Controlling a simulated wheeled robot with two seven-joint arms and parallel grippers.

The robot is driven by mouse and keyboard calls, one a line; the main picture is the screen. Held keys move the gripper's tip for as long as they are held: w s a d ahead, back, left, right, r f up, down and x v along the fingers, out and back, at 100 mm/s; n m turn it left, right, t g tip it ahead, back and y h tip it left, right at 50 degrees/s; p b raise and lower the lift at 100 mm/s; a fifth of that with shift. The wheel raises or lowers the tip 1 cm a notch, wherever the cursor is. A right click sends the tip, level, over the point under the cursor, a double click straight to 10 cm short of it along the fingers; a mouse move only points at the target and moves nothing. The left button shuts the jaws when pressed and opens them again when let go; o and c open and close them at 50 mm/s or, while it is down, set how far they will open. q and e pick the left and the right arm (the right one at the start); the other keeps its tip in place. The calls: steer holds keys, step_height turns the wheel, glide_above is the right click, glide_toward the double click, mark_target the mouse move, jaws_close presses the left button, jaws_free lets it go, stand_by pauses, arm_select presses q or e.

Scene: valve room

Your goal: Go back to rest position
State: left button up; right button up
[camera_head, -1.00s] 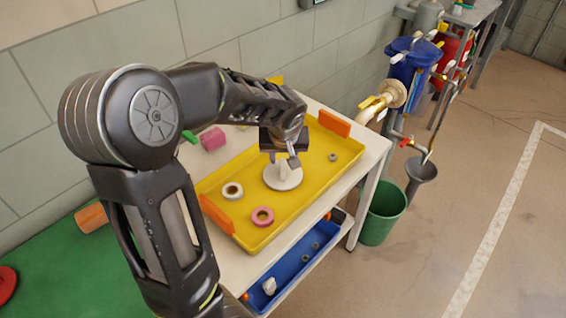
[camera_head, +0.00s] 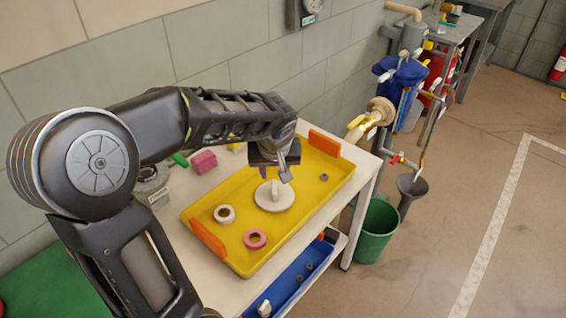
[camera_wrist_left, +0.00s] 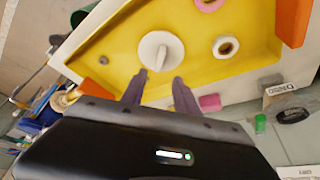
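My left gripper (camera_head: 279,172) hangs over the yellow tray (camera_head: 225,255) on the table, beside the white disc with an upright handle (camera_head: 274,196). In the left wrist view my gripper (camera_wrist_left: 160,83) has its two fingers apart with nothing between the tips. The white disc (camera_wrist_left: 159,52) lies on the tray just beyond the fingers, apart from them as far as I can tell. A white ring (camera_head: 224,214) and a pink ring (camera_head: 255,239) lie in the tray, with a small grey nut (camera_head: 323,177). My right gripper is out of view.
A blue tray (camera_head: 290,283) sits on the lower shelf. A pink block (camera_head: 203,162) lies behind the yellow tray. A green bucket (camera_head: 375,232) stands right of the table, under pipes with a yellow-handled valve (camera_head: 358,125). The floor at right is clear.

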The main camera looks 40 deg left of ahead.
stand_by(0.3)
arm_select(q)
steer(key=w+d+f+m+t+h, duration=0.2)
steer(key=w+d+f+m, duration=0.1)
steer(key=d, duration=0.4)
steer(key=w+d+f+m+t+h, duration=0.1)
steer(key=w+d+f+m+h, duration=0.15)
steer(key=d, duration=0.45)
steer(key=d+f+m, duration=0.2)
steer(key=d+f, duration=0.4)
steer(key=f, duration=0.2)
steer(key=s+d+f+g, duration=0.2)
steer(key=s+d+f, duration=0.1)
steer(key=s+f, duration=0.3)
steer(key=s+d+f+n+g+h, duration=0.1)
steer(key=s+d+f+g, duration=0.1)
steer(key=s+d+f, duration=0.2)
steer(key=s+d+f+g+h, duration=0.1)
steer(key=s+d+f, duration=0.3)
steer(key=s+f, duration=0.6)
steer(key=s, duration=0.3)
steer(key=shift+s+d+g, duration=0.25)
steer(key=shift+s+g, duration=0.05)
steer(key=shift+g, duration=0.1)
steer(key=shift+h, duration=0.25)
